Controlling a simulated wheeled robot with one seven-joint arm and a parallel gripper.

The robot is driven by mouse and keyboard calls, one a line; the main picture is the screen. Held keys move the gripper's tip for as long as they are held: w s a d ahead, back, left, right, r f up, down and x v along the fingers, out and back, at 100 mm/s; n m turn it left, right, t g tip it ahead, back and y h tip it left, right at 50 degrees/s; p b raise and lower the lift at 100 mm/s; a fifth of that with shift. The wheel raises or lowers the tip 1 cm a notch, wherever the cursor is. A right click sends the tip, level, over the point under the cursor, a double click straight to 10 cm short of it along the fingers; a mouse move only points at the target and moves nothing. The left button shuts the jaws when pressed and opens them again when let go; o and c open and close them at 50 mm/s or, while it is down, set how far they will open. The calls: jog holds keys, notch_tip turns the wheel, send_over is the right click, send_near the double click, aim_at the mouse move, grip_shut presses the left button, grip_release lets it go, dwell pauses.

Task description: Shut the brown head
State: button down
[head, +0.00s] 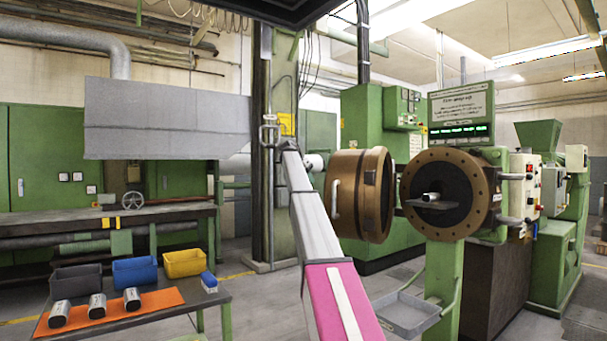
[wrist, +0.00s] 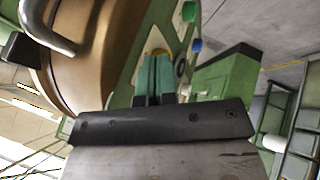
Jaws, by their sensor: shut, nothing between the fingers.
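The brown head (head: 350,196) is a thick round bronze-brown ring with a metal handle (head: 335,198) on its left face. It hangs swung out, apart from the round brown flange (head: 478,185) of the green extruder to its right. In the head view my arm's far end lies left of the head. In the wrist view the brown head (wrist: 100,65) fills the upper left, with its handle (wrist: 50,30) at the corner. My gripper (wrist: 158,58) is shut and empty, beside the head and right of the handle. I cannot tell whether it touches the head.
A table (head: 215,299) at lower left holds an orange mat with metal cylinders, and grey, blue and yellow bins (head: 185,263). A grey tray (head: 405,314) is below the flange. Some floor is clear.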

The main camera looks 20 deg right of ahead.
jog(key=shift+s+d+f, duration=0.2)
jog(key=shift+s+d, duration=0.25)
jog(key=shift+d, duration=0.2)
jog(key=shift+s+d+f, duration=0.2)
jog(key=shift+s+d, duration=0.25)
jog(key=shift+d, duration=0.2)
jog(key=shift+s+d+f, duration=0.2)
jog(key=shift+s+d, duration=0.25)
jog(key=shift+d, duration=0.2)
